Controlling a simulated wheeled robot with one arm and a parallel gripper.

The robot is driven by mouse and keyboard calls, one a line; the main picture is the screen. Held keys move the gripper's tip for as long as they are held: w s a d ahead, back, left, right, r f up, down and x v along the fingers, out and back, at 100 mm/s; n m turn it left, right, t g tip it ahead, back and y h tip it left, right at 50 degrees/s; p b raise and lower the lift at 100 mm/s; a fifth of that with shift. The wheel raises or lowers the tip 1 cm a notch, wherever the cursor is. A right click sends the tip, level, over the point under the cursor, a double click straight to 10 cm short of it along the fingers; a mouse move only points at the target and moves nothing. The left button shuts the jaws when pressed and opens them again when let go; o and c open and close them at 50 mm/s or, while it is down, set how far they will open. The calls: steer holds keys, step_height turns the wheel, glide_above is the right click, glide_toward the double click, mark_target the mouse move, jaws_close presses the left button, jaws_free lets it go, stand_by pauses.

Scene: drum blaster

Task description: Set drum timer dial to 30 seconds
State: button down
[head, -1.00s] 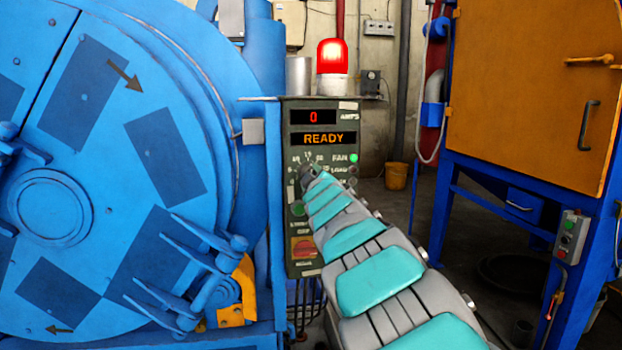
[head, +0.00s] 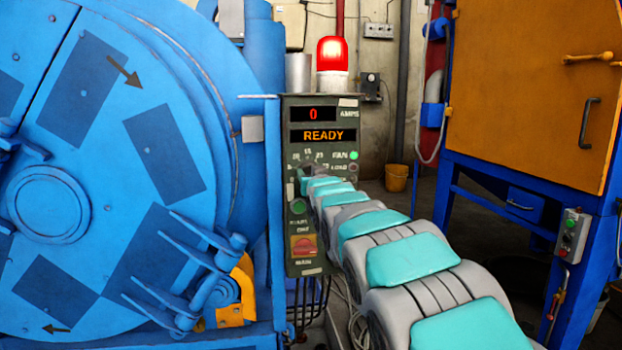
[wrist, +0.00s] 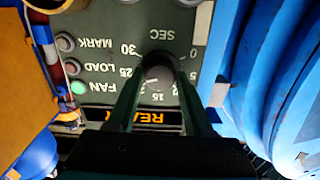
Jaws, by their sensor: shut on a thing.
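My gripper (wrist: 160,76) is shut on the dial, one finger on each side. The 20 and 10 marks are mostly hidden by the fingers. I cannot clearly tell which number the knob's mark faces. In the head view, my arm partly covers the dial (head: 307,167).
The panel's displays read 0 amps and READY (head: 323,136). The green FAN light (head: 354,155) is lit beside the dial. A red beacon (head: 332,54) glows above. The blue drum (head: 90,120) stands close at left, an orange-doored cabinet (head: 525,100) at right.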

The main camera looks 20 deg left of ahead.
steer(key=shift+f+m+b, duration=0.15)
steer(key=shift+m+b, duration=0.1)
steer(key=shift+m, duration=2.05)
steer(key=shift+f+m+b, duration=0.1)
steer(key=shift+m+b, duration=0.1)
steer(key=shift+m, duration=2.1)
steer(key=shift+c, duration=1.6)
jaws_free()
steer(key=shift+r, duration=0.1)
steer(key=shift+s+d+r, duration=0.1)
steer(key=shift+s, duration=0.05)
steer(key=v, duration=0.7)
steer(key=shift+s+b, duration=0.25)
steer(key=shift+b, duration=0.2)
